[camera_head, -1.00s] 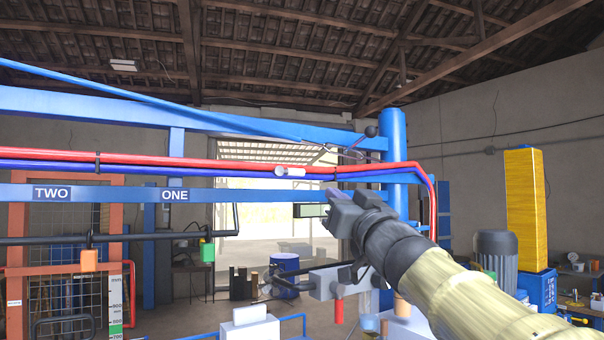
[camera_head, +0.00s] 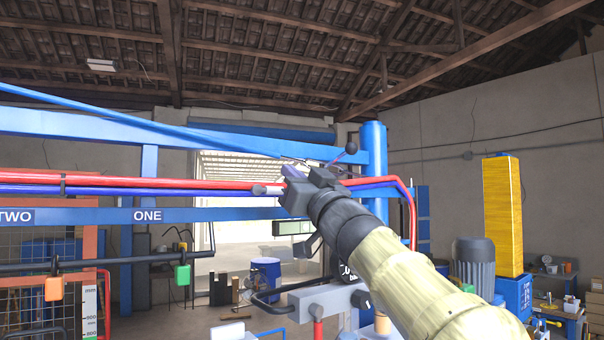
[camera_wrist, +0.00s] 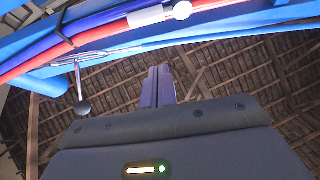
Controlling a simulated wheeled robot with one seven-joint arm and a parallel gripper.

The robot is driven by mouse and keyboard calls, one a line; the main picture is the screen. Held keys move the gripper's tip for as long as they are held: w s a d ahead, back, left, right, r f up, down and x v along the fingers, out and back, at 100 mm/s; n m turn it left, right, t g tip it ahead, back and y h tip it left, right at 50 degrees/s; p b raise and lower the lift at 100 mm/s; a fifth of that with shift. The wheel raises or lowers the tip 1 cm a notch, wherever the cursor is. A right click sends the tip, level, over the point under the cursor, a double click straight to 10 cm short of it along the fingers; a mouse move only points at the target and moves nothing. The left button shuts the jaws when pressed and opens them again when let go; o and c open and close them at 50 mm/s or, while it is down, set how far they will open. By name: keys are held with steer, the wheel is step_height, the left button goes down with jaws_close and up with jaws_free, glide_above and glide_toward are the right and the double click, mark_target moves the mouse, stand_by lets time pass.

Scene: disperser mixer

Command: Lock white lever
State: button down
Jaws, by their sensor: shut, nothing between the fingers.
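A short white cylindrical piece, apparently the white lever (camera_head: 268,190), sits at the red and blue pipes, just left of my gripper in the head view. My gripper (camera_head: 287,177) is raised in front of the pipes. Its fingers (camera_wrist: 158,86) are together and empty in the wrist view, clearly apart from the lever in that picture. My gripper hides part of the pipes; I cannot tell its depth from them.
A thin rod with a black ball knob (camera_head: 351,148) stands right of my gripper; the knob also shows in the wrist view (camera_wrist: 82,108). A blue beam (camera_head: 100,216) runs below the pipes. A blue post (camera_head: 374,165) stands at the right.

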mark_target(270, 190)
steer(key=shift+w+a+f+p, duration=0.25)
steer(key=shift+w+a, duration=0.2)
steer(key=shift+w, duration=0.2)
steer(key=shift+w+a+f+p, duration=0.15)
steer(key=shift+w+a+f, duration=0.25)
steer(key=shift+w, duration=0.3)
steer(key=shift+w+a+f+p, duration=0.15)
steer(key=shift+w+a+p, duration=0.05)
steer(key=shift+w+a, duration=0.4)
steer(key=shift+a+f+h, duration=0.1)
steer(key=shift+h, duration=0.2)
